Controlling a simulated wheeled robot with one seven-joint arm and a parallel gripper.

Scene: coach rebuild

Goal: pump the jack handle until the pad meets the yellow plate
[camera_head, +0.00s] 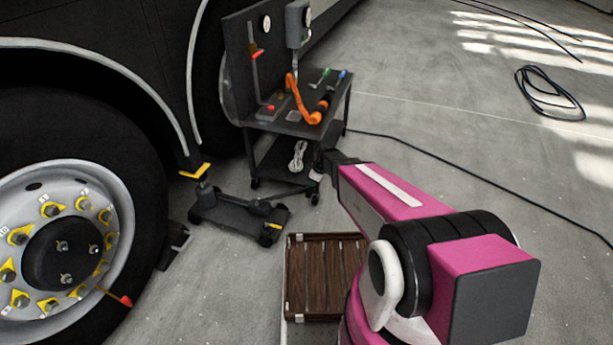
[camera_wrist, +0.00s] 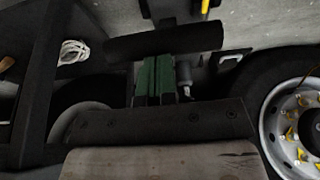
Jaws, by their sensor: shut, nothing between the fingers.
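The black floor jack (camera_head: 237,215) stands on the floor beside the coach, left of the cart. Its raised pad (camera_head: 203,188) is just under the yellow plate (camera_head: 195,171); I cannot tell whether they touch. My gripper (camera_head: 318,165) is low beside the cart, to the right of the jack, and partly hidden by my arm. In the wrist view the green fingers of my gripper (camera_wrist: 155,80) are together and empty. A thick dark bar (camera_wrist: 165,42) crosses beyond them; I cannot tell whether it is the jack handle.
A black tool cart (camera_head: 290,125) stands behind the jack. A large coach wheel (camera_head: 60,245) is at the left. A brown slatted crate (camera_head: 325,275) sits in front. A black cable (camera_head: 450,160) lies across open floor at the right.

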